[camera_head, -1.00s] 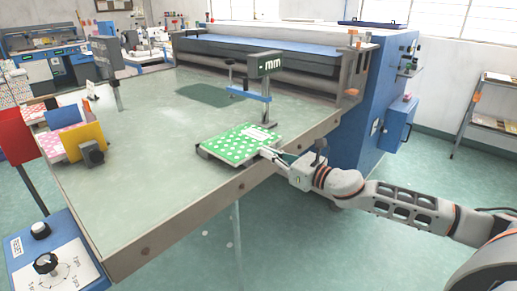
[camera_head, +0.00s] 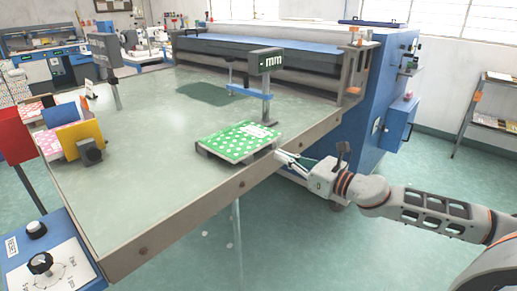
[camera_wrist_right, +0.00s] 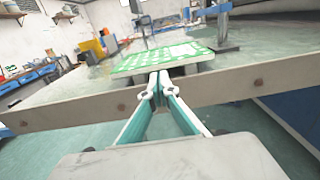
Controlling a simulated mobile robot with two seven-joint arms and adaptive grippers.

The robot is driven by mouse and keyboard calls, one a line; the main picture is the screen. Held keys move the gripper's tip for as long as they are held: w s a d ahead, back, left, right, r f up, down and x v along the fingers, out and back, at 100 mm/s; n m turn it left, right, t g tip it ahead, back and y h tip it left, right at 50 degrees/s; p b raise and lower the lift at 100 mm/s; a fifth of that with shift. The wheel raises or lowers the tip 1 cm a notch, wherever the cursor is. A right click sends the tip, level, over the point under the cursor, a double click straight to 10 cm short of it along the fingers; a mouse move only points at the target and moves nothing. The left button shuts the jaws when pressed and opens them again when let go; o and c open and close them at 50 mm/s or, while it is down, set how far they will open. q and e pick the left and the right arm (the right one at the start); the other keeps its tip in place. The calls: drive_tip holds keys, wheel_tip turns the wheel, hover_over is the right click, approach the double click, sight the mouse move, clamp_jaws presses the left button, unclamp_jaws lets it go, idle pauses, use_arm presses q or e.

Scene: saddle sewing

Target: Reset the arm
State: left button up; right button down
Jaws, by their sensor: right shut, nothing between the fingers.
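My right gripper (camera_head: 284,157) is shut and empty, beside the near right edge of the table. Its fingertips are close to a green booklet with white dots (camera_head: 238,140), apart from it in the head view. In the right wrist view the shut fingertips (camera_wrist_right: 159,75) appear in front of the green booklet (camera_wrist_right: 165,58). The booklet lies flat on a dark support at the edge of the table (camera_head: 150,175). My left gripper is not in view.
A post with an "mm" display (camera_head: 266,62) stands behind the booklet. Coloured dividers (camera_head: 75,135) stand at the table's left. A control box with knobs (camera_head: 50,255) is at the lower left. A large blue machine (camera_head: 375,100) stands behind. Open floor lies right of the table.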

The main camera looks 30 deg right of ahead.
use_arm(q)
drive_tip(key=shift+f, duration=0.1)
use_arm(e)
drive_tip(key=shift+s, duration=0.15)
idle(0.3)
